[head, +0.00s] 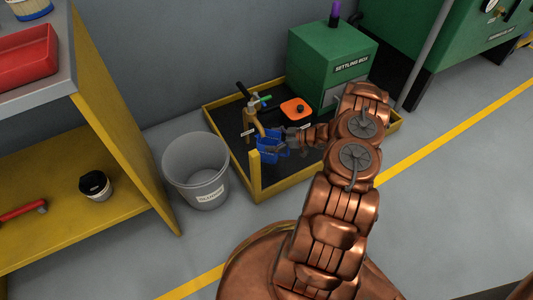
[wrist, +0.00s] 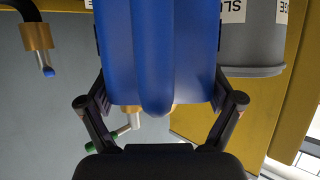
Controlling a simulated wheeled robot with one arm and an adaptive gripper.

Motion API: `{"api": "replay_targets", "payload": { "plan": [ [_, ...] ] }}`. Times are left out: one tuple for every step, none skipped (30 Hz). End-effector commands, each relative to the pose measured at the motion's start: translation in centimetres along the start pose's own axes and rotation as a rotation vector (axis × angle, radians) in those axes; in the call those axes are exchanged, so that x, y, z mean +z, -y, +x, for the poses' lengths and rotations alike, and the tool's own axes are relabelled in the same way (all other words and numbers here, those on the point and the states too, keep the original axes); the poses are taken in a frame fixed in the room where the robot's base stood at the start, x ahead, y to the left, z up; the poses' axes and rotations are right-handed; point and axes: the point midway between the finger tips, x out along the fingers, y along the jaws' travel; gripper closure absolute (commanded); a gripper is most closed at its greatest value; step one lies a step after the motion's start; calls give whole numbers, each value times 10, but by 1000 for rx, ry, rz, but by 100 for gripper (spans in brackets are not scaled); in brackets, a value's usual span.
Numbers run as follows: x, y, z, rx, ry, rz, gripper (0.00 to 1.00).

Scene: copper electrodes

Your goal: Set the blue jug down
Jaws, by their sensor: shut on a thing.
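The blue jug (head: 270,146) is in the yellow-edged dark tray (head: 250,200), near its left side and close to the tap (head: 254,108). My gripper (head: 287,141) reaches it from the right and is shut on it. In the wrist view the jug (wrist: 155,50) fills the upper middle, with my gripper's fingers (wrist: 160,98) against its two sides. The jug's base is partly hidden in the head view, and I cannot tell whether it touches the tray floor.
A grey bucket (head: 197,165) stands just left of the tray. A green settling box (head: 333,60) is at the tray's back, with an orange item (head: 295,110) before it. A yellow shelf unit (head: 120,150) is at left. My arm covers the tray's right part.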

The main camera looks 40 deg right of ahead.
Motion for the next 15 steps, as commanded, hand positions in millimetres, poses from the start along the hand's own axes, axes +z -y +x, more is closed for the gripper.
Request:
{"api": "replay_targets", "payload": {
  "plan": [
    [-1, 3, 4, -1, 0, 0, 67],
    [-2, 4, 6, 0, 0, -1, 67],
    [-4, 6, 9, 0, 0, -2, 67],
    [-4, 8, 11, 0, 0, -3, 67],
    [-5, 9, 12, 0, 1, -4, 67],
    [-6, 11, 14, 1, 1, -3, 67],
    [-6, 13, 16, 0, 1, -2, 67],
    [-4, 14, 18, 1, 1, -1, 67],
    [2, 13, 20, 1, 1, -2, 67],
    [5, 13, 21, 1, 1, -2, 67],
    [8, 13, 22, 1, 1, -2, 67],
    [12, 13, 24, 1, 1, -2, 67],
    [14, 14, 25, 0, 1, -2, 67],
    [16, 14, 26, 0, 1, -1, 67],
    [20, 14, 27, 0, 1, -1, 67]
  ]
}}
